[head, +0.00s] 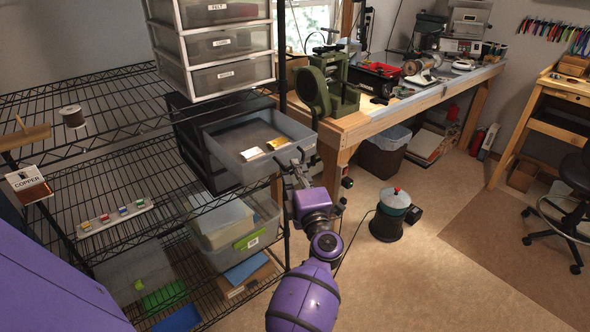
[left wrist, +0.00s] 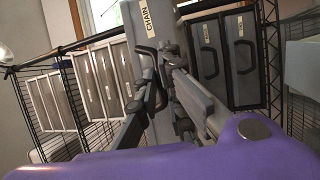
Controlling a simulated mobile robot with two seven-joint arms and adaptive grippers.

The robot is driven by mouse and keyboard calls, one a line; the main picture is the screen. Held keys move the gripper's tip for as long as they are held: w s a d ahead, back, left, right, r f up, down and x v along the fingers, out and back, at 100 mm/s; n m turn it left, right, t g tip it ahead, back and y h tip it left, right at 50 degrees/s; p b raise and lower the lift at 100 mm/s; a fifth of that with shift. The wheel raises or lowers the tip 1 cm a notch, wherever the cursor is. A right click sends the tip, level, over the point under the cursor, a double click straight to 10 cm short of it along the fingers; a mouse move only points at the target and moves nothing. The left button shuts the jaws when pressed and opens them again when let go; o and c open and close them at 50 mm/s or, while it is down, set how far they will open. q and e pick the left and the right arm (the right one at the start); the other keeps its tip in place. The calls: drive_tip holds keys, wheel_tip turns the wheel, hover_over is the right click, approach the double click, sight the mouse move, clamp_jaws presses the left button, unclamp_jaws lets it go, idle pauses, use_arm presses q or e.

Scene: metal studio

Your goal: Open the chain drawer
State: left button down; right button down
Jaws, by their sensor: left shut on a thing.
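The chain drawer (head: 232,143) is a grey bin pulled out of a black drawer unit (head: 186,135) on the wire shelf. A white packet (head: 252,153) and a yellow packet (head: 277,143) lie inside it. In the left wrist view the drawer's front (left wrist: 133,30) carries the label CHAIN, with a dark handle (left wrist: 147,58) below it. My left gripper (head: 298,166) is at the drawer's front, shut on the handle; its fingers also show in the left wrist view (left wrist: 157,85). The fingers partly hide the handle. My right gripper is in neither view.
White-framed drawers (head: 225,45) stand above the open drawer. A clear bin (head: 235,225) sits on the shelf below. A wooden workbench (head: 400,105) is close on the right.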

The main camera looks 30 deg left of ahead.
use_arm(q)
drive_tip(key=shift+r, duration=0.1)
drive_tip(key=c, duration=2.2)
unclamp_jaws()
drive_tip(key=v, duration=1.2)
